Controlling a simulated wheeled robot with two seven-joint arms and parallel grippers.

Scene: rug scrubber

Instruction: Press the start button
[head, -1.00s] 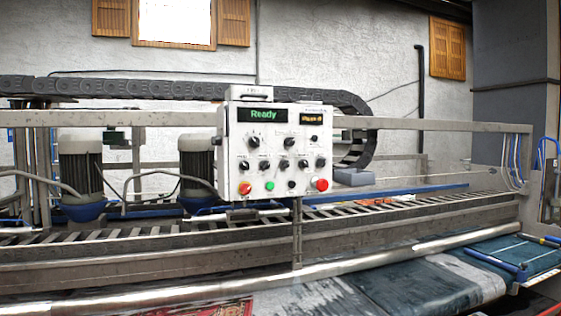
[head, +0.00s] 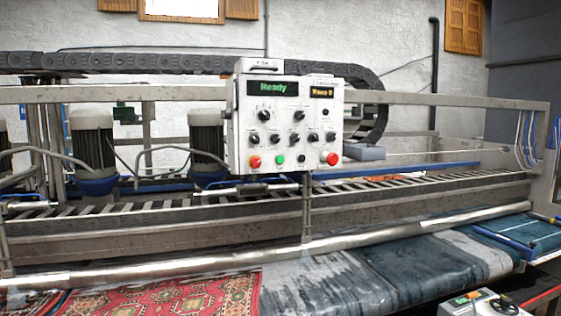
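The white control panel (head: 287,125) stands on a post in front of the machine, near the middle of the head view. Its screen reads "Ready", and a smaller orange display sits to the right of it. A green button (head: 280,160) is in the bottom row, which I take to be the start button. A red button (head: 254,162) is to its left, a small black knob to its right, and a larger red button (head: 333,159) at the far right. Several black knobs fill the rows above. Neither of my grippers is in view.
The rug scrubber frame (head: 420,203) and its long metal roller span the view. A red patterned rug (head: 165,298) and blue-grey rugs (head: 420,265) lie in front. Another small control box (head: 480,304) is at the bottom right. Motors stand left of the panel.

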